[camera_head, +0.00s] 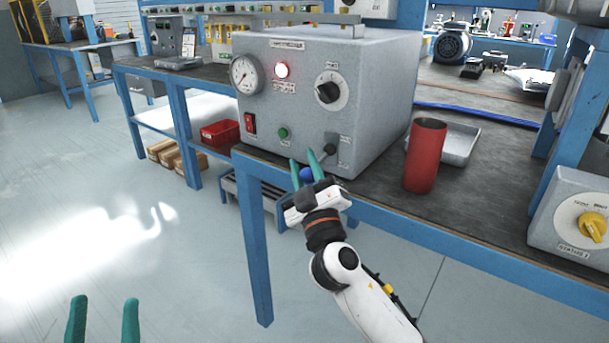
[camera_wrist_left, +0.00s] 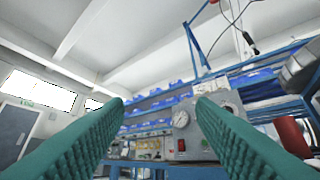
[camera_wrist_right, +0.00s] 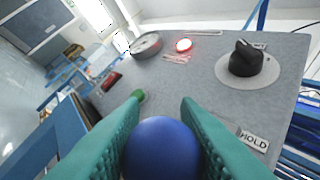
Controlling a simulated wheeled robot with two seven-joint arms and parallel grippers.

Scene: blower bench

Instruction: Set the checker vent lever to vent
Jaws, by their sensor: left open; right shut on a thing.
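The checker (camera_head: 380,100) is a grey box on the bench. Low on its front is the vent lever (camera_head: 329,150), with a dark part by a small label plate. A blue ball knob (camera_head: 307,174) sits between the fingers of my right gripper (camera_head: 303,158). In the right wrist view the blue knob (camera_wrist_right: 160,148) fills the space between both fingers, which are shut on it, beside a HOLD label (camera_wrist_right: 254,140). The knob's join to the lever is hidden. My left gripper (camera_head: 104,305) is open and empty, low at the left, away from the bench.
The checker front also carries a gauge (camera_head: 246,75), a lit red lamp (camera_head: 282,71), a black rotary knob (camera_head: 328,92), a red switch (camera_head: 250,123) and a green button (camera_head: 283,133). A red cylinder (camera_head: 425,155) and a metal tray (camera_head: 458,145) stand to its right.

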